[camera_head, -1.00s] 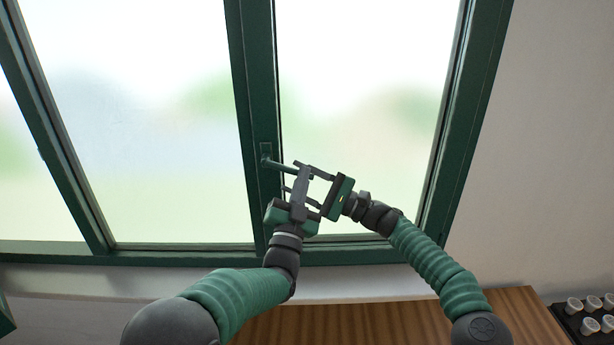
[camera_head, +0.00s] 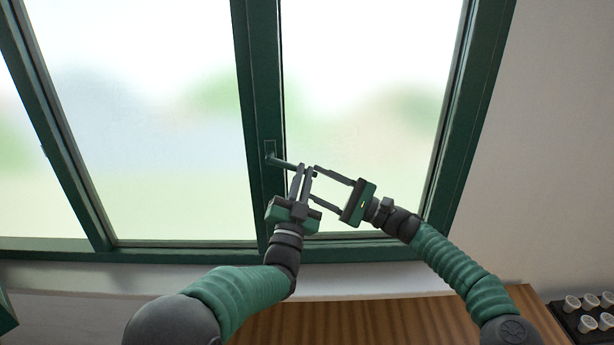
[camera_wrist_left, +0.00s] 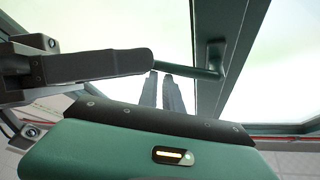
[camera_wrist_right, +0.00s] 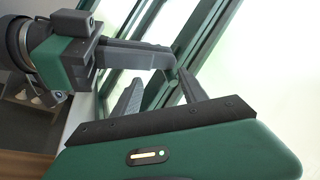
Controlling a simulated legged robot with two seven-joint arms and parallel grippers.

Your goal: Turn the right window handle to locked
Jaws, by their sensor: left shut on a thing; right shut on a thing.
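The right window handle (camera_head: 280,161) is a dark green lever on the middle window post. It points right and slightly down from its plate; in the left wrist view the lever (camera_wrist_left: 190,68) also shows. My left gripper (camera_head: 304,170) has its fingers close together at the lever's outer part, shut on it. My right gripper (camera_head: 312,182) comes from the right. Its fingers stand well apart, with my left gripper's fingers across their tips. The right wrist view shows the lever's end (camera_wrist_right: 172,76) by these tips. The exact contacts are partly hidden.
The green window frame (camera_head: 445,150) and glass panes lie behind the grippers. Below are a pale sill (camera_head: 130,280) and a wooden surface (camera_head: 380,320). A dark tray (camera_head: 560,312) with several white round pieces is at the lower right.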

